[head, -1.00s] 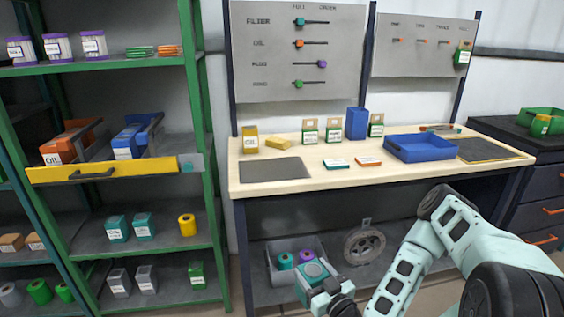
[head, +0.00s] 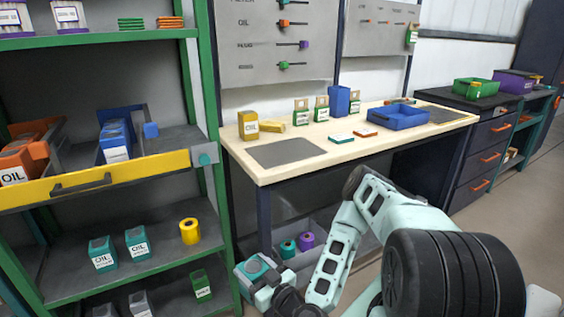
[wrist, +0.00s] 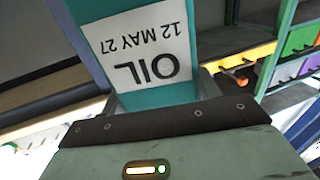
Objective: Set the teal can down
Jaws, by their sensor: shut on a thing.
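The teal can (head: 257,270) is held in my gripper (head: 275,293), low in front of the workbench's left end and beside the green shelf rack. In the wrist view the can (wrist: 110,60) fills the upper middle, its white label reading "OIL 12 MAY 27" upside down. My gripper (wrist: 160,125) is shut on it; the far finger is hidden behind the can. Two similar teal cans (head: 102,253) (head: 138,243) stand upright on the rack's lower shelf.
A yellow roll (head: 189,231) stands on that same shelf, right of the two cans. A yellow-fronted drawer (head: 80,185) sticks out above. The workbench (head: 290,165) has a grey mat (head: 288,152) at its left end. A bin with teal and purple rolls (head: 305,242) sits underneath.

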